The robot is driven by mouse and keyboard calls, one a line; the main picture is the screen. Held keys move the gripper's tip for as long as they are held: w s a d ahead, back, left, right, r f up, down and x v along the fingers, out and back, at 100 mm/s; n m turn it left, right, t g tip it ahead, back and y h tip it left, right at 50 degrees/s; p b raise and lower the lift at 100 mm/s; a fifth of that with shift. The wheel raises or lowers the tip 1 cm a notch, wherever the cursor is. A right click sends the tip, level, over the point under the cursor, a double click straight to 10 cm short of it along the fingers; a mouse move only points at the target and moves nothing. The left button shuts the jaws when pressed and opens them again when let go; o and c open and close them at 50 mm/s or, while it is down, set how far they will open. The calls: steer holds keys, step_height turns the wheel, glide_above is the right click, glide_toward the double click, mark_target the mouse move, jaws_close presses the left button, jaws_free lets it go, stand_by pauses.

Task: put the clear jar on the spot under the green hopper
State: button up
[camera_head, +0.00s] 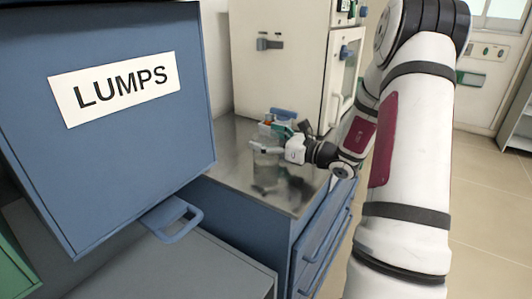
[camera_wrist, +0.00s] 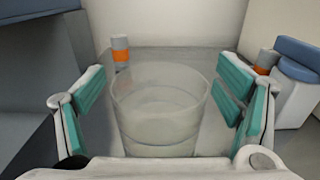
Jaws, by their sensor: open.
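The clear jar (camera_wrist: 160,118) stands upright between the open fingers of my gripper (camera_wrist: 160,100) in the wrist view, with a gap showing on both sides. In the head view the jar (camera_head: 265,168) stands on the metal counter top, and my gripper (camera_head: 268,148) reaches in from the right at its upper part. A green box edge (camera_head: 14,268) shows at the far lower left of the head view; I cannot tell whether it is the green hopper. The spot under the hopper is not visible.
A blue box labelled LUMPS (camera_head: 120,120) fills the left, with a blue handle (camera_head: 172,220) below it. A white furnace (camera_head: 280,65) stands behind the jar. A small orange-banded container (camera_wrist: 120,52) and a blue-lidded white container (camera_wrist: 296,85) stand near the jar.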

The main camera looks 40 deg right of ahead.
steer(key=shift+c, duration=0.6)
steer(key=c, duration=1.2)
steer(key=shift+r, duration=0.1)
steer(key=shift+r, duration=0.65)
steer(key=s+r+p, duration=0.1)
steer(key=s, duration=0.4)
steer(key=s+r+p, duration=0.1)
steer(key=s, duration=0.4)
steer(key=s+r+p, duration=0.1)
steer(key=s, duration=0.5)
steer(key=shift+d+r, duration=0.25)
